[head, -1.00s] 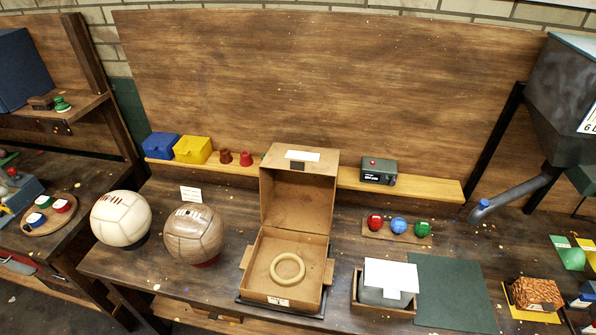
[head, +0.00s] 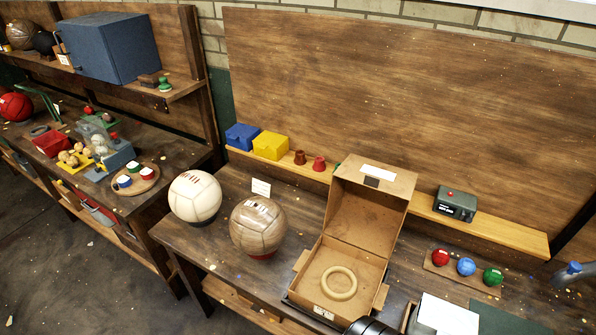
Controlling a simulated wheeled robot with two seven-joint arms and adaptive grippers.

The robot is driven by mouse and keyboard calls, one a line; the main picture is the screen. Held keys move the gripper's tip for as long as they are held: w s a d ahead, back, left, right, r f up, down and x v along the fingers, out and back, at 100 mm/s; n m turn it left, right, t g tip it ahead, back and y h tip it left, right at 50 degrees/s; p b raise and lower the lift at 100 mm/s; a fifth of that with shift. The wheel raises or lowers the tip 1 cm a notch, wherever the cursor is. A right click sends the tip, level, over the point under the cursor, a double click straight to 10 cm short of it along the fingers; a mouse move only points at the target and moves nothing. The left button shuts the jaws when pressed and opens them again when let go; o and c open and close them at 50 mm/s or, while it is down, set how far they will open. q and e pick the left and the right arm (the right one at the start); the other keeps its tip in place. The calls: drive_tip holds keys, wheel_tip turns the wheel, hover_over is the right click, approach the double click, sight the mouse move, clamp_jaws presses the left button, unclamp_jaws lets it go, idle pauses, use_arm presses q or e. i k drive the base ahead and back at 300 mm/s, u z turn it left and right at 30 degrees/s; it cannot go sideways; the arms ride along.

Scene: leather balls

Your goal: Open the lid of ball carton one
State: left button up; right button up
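A brown cardboard carton (head: 309,277) sits on the workbench, right of centre in the head view. Its lid (head: 366,211) stands up, tilted back, with a white label and a dark patch near its top edge. The inside shows, with a pale ring (head: 339,283) lying on the carton's floor and no ball in it. Side flaps stick out at left and right. A dark rounded part, probably of my own arm, covers a little of the carton's front right corner at the bottom edge. Neither gripper's fingers are in view.
A cream ball (head: 195,197) and a brown ball (head: 258,227) stand left of the carton. A ledge behind bears a blue box (head: 242,137), a yellow box (head: 270,146) and a dark device (head: 455,204). Small red, blue and green balls (head: 466,267) sit on the right.

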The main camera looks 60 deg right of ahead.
sight(369, 201)
drive_tip(key=u, duration=0.35)
drive_tip(key=k, duration=1.6)
drive_tip(key=z, duration=1.05)
drive_tip(key=i, duration=0.4)
